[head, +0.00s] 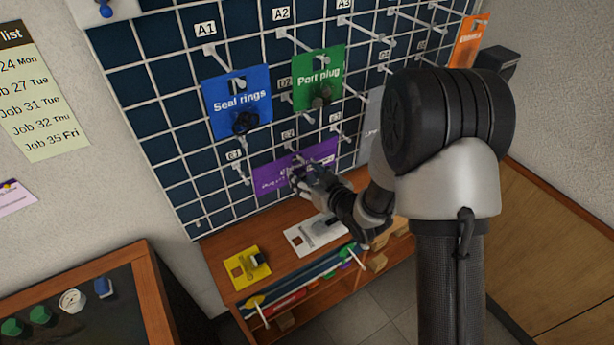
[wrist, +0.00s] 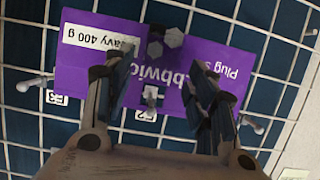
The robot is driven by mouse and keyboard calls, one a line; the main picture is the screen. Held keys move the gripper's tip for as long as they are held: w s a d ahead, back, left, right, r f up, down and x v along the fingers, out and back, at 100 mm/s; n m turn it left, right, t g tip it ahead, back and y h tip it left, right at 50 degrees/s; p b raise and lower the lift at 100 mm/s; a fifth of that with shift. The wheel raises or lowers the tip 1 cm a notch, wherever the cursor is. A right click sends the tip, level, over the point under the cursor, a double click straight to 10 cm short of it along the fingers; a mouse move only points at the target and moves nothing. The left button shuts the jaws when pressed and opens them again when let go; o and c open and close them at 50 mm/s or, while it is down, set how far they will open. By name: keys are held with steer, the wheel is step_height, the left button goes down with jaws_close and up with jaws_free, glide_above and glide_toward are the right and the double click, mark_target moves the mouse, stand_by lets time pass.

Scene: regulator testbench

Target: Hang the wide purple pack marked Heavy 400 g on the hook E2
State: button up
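The wide purple pack (head: 268,179) is in the lower row of the pegboard in the head view, below the E2 label. In the wrist view the pack (wrist: 125,23) appears upside down, with a white "Heavy 400 g" strip and dark hex bolts. The hook E2 (wrist: 152,94) shows in front of the pack's header edge, and the pack seems to hang on it; the hole itself is hard to see. My gripper (wrist: 158,90) is open, its fingers spread on either side of the hook, in front of the pack. In the head view my gripper (head: 308,180) partly covers the pack.
A blue Seal rings pack (head: 222,92) and a green Port plug pack (head: 328,66) hang above. Bare hooks stand out left and right of the purple pack. Below is a wooden bench (head: 222,243) with a yellow card pack (head: 240,272) and a white pack (head: 300,238).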

steer(key=shift+o, duration=0.6)
steer(key=shift+s+f, duration=0.1)
steer(key=v, duration=1.2)
steer(key=s+d+r+m+g+h, duration=0.2)
steer(key=s+d+r+m+h, duration=0.15)
steer(key=d+r+h, duration=0.5)
steer(key=s+d+r+m+g, duration=0.1)
steer(key=s+r+g, duration=0.1)
steer(key=s, duration=0.9)
steer(key=s+d+r+m+g, duration=0.1)
steer(key=s+r+m+g, duration=0.1)
steer(key=s, duration=0.8)
steer(key=shift+s+r+g+y, duration=0.35)
steer(key=shift+s+r+g, duration=0.05)
steer(key=shift+r, duration=0.1)
